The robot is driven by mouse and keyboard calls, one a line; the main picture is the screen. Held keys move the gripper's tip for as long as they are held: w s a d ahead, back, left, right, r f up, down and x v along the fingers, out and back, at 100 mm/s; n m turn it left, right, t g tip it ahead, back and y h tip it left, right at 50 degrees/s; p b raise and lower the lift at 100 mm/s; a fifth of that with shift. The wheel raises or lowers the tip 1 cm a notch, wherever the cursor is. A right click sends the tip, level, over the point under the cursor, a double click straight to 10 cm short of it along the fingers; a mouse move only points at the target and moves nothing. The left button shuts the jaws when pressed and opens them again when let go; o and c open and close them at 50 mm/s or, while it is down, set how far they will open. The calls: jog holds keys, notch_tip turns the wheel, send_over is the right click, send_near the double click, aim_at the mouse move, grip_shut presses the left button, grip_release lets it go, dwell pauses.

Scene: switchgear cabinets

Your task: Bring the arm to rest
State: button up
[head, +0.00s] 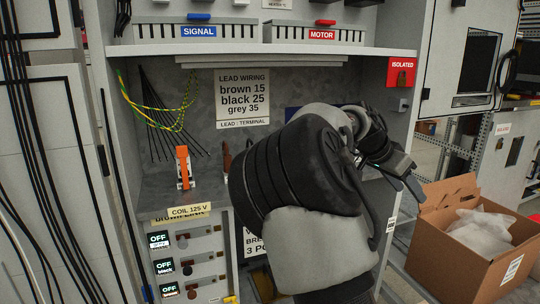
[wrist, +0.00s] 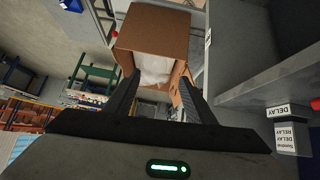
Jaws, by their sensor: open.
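My arm (head: 305,185) is bent in front of the open cabinet and hides part of its inside. My gripper (head: 412,183) is at the right end of the arm, near the cabinet's right side, pointing right and down. In the wrist view my gripper (wrist: 155,100) shows two dark fingers spread apart with nothing between them. Beyond the fingers is an open cardboard box (wrist: 152,28) with white wrapping in it. In the head view the box (head: 453,256) stands right of and below my gripper, apart from it.
The cabinet (head: 215,75) has SIGNAL (head: 198,32) and MOTOR (head: 321,35) blocks on its shelf. An orange-handled device (head: 183,168) and yellow-green wires (head: 160,115) are left of my arm. A red ISOLATED tag (head: 401,72) hangs on the right post. Labelled switches (head: 165,266) sit below.

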jog(key=s+a+f+n+y+p, duration=0.1)
jog(key=s+a+f+n+y, duration=0.15)
jog(key=s+y, duration=0.45)
jog(key=s+a+r+n+t+p, duration=0.1)
jog(key=s+a+r+n, duration=0.1)
jog(key=s+a+n, duration=0.3)
jog(key=s+a+r+n+t+y+p, duration=0.1)
jog(key=s+a+n, duration=0.5)
jog(key=s+a, duration=0.7)
jog(key=s+r+t+p, duration=0.1)
jog(key=s, duration=0.6)
